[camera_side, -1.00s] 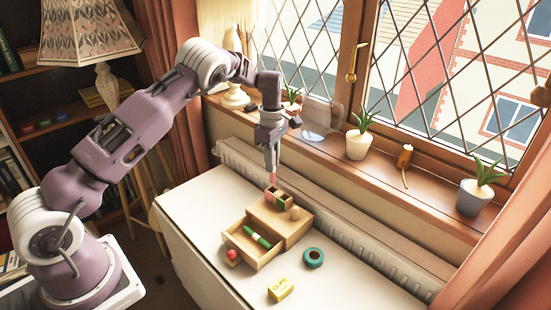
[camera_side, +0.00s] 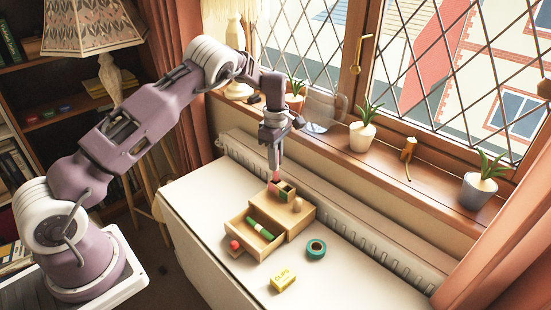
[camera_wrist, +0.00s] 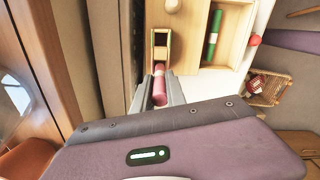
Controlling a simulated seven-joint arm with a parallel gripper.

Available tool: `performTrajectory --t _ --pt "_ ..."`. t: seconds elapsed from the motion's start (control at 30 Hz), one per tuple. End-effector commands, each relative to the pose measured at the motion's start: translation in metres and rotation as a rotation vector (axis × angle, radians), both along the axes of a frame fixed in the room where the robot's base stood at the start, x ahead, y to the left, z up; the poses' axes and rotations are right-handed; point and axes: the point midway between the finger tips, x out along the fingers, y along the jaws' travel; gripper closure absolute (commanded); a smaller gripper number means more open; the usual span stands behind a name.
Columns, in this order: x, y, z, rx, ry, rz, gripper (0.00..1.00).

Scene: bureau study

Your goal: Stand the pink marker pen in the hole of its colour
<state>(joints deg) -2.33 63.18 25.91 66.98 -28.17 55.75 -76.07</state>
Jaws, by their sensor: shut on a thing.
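My gripper (camera_side: 273,163) is shut on the pink marker pen (camera_wrist: 160,88) and points down over the desk. In the side view the pen's lower end (camera_side: 274,177) shows just below the fingers, at the left part of a small pen holder (camera_side: 284,194). The holder also shows in the wrist view (camera_wrist: 161,35), with a green-edged compartment at its far end and the pen at its near end. I cannot tell whether the pen's tip is inside the hole or just above it.
A wooden egg-like object (camera_side: 297,204) is beside the holder. Green tape (camera_side: 316,249), a yellow clips box (camera_side: 282,280) and a red object (camera_side: 235,245) lie nearby.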

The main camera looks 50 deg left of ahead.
Motion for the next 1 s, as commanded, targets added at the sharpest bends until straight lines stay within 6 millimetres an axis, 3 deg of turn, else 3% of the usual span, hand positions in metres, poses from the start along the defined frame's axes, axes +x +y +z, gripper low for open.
performTrajectory --t 1.0 --pt "0.0 0.0 -0.021 0.0 0.001 0.0 1.0"
